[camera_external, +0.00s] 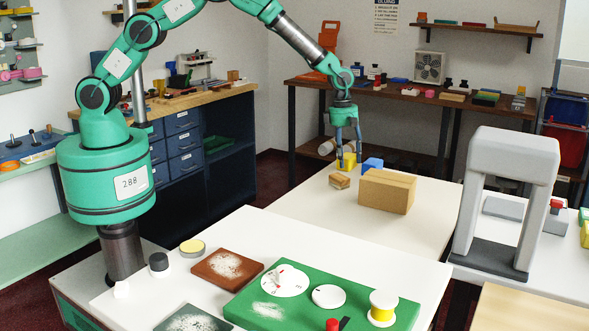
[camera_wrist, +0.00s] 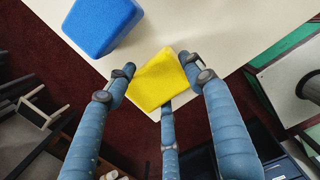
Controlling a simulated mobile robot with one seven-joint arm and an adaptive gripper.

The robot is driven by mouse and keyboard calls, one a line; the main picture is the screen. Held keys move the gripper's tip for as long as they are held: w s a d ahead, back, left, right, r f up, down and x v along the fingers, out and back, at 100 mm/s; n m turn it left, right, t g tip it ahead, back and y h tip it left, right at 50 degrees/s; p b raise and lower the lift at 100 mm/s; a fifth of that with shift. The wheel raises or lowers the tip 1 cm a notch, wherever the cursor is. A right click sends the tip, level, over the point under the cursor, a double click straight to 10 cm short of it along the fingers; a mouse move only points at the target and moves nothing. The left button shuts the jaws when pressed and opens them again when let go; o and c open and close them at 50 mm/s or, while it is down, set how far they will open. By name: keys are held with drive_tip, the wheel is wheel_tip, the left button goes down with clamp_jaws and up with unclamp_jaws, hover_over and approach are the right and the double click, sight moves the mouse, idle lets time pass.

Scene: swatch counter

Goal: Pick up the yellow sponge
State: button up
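The yellow sponge (camera_external: 348,160) is at the far corner of the middle white table. It shows as a yellow block in the wrist view (camera_wrist: 158,80). My gripper (camera_external: 349,153) points straight down over it, with its fingers around the sponge. In the wrist view my three blue fingers (camera_wrist: 160,78) come up against its left, right and near sides and appear to touch it. The sponge's underside is hidden, so I cannot tell whether it rests on the table.
A blue block (camera_external: 372,164) stands close beside the sponge; it also shows in the wrist view (camera_wrist: 103,25). A cardboard box (camera_external: 387,191) and a small tan block (camera_external: 340,181) are nearby. A grey arch (camera_external: 505,200) stands to the right. The table's front area (camera_external: 400,235) is clear.

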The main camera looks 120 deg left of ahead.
sight(348, 156)
drive_tip(key=shift+r, duration=0.15)
drive_tip(key=shift+c, duration=0.2)
drive_tip(key=shift+r+p, duration=0.3)
drive_tip(key=shift+r, duration=0.25)
wheel_tip(348, 156, up, 2)
drive_tip(key=shift+r+p, duration=0.1)
drive_tip(key=shift+p, duration=0.25)
drive_tip(key=s+d+p, duration=0.1)
drive_tip(key=s+d, duration=0.3)
drive_tip(key=s, duration=0.2)
drive_tip(key=s+d+r+p, duration=0.1)
drive_tip(key=s+d, duration=0.4)
drive_tip(key=s, duration=0.2)
drive_tip(key=shift+s+r, duration=0.2)
drive_tip(key=shift+w+p, duration=0.1)
drive_tip(key=shift+p, duration=0.2)
